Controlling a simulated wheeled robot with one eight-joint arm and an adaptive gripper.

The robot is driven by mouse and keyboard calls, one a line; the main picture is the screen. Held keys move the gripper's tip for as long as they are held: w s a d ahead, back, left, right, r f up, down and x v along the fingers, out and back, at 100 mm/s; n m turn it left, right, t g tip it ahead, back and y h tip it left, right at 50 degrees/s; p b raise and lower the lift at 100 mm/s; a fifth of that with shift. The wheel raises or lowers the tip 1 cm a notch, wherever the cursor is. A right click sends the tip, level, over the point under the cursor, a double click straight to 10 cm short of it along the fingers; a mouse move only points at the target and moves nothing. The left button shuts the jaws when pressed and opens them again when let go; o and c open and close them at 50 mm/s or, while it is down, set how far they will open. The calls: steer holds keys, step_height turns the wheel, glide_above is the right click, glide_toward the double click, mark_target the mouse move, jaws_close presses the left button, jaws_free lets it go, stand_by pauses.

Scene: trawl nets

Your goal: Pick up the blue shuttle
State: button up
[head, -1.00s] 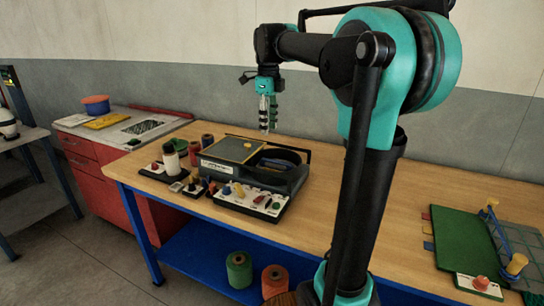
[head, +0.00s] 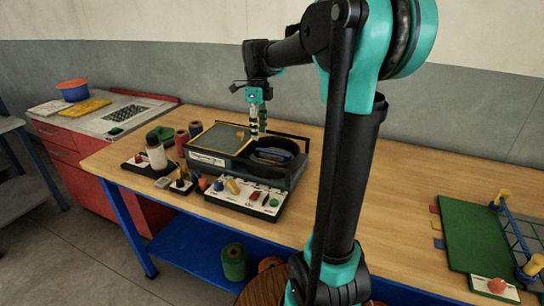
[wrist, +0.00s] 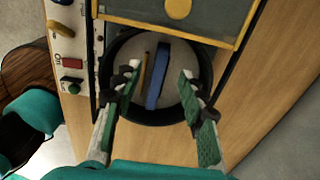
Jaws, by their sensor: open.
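The blue shuttle (wrist: 157,76) lies inside a round dark bowl-like recess in the wrist view, a long narrow blue piece. In the head view the blue shuttle (head: 272,155) shows in the same recess, at the right part of the dark grey machine. My gripper (wrist: 160,82) is open above the recess, one finger on each side of the shuttle, with nothing between them that I can see gripped. In the head view my gripper (head: 258,135) points down near the recess. A thin yellowish stick (wrist: 143,75) lies just left of the shuttle.
A control panel (head: 245,198) with coloured knobs is in front. A green mat (head: 470,235) lies far right; the table between is clear.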

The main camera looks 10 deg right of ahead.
mark_target(261, 149)
steer(key=shift+d+f, duration=0.15)
steer(key=shift+f, duration=1.65)
steer(key=shift+d+f, duration=0.1)
steer(key=shift+f, duration=1.65)
jaws_close()
